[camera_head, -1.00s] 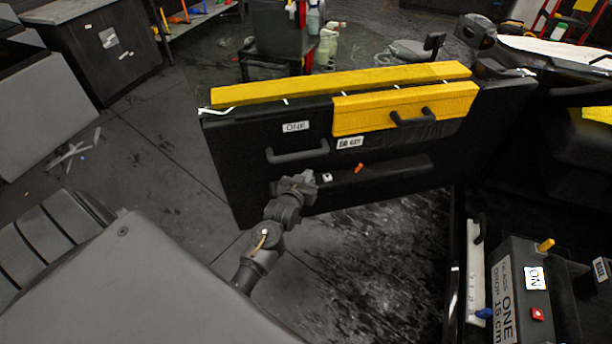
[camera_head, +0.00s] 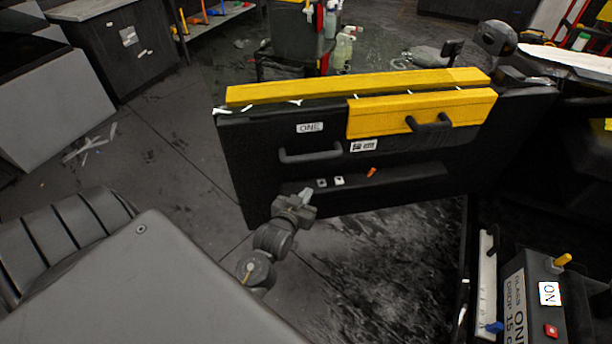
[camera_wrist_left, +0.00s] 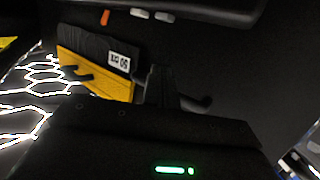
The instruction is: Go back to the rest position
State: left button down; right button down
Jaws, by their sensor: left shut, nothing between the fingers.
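My left gripper (camera_head: 305,196) is shut and empty. In the head view it is in front of the lower part of a black door panel (camera_head: 240,160), below its grab handle; whether it touches the panel is not clear. In the left wrist view the gripper (camera_wrist_left: 165,85) is dark against the panel, with a yellow strip and handle (camera_wrist_left: 95,72) to its left. My right gripper is not in view.
The open door has yellow strips (camera_head: 350,88) on top and small switches (camera_head: 330,182) near my gripper. A control box (camera_head: 540,300) stands at the lower right. A grey cabinet (camera_head: 125,50) and a shelf are at the back left. The floor to the left is mostly clear.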

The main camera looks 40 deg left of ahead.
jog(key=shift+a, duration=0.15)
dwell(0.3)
pick_arm(q)
jog(key=s+d+f+m+g+h, duration=0.1)
jog(key=s+d+f+g, duration=0.2)
jog(key=f, duration=0.7)
jog(key=s+d+f+m+g+h, duration=0.15)
jog(key=s+f, duration=0.35)
jog(key=f, duration=0.5)
jog(key=s+d+f+g+h, duration=0.1)
jog(key=s+d+f+g, duration=0.2)
jog(key=f, duration=0.7)
jog(key=s+f+g, duration=0.2)
jog(key=s+f, duration=0.3)
jog(key=s, duration=0.5)
jog(key=s+a+f+m+g, duration=0.1)
jog(key=s+f+g, duration=0.1)
jog(key=s+f, duration=0.4)
jog(key=s+a+f+m+g, duration=0.1)
jog(key=s+f, duration=0.4)
jog(key=s, duration=1)
jog(key=shift+f+g, duration=0.15)
jog(key=shift+g, duration=0.6)
jog(key=shift+d+m, duration=0.1)
jog(key=shift+m, duration=0.15)
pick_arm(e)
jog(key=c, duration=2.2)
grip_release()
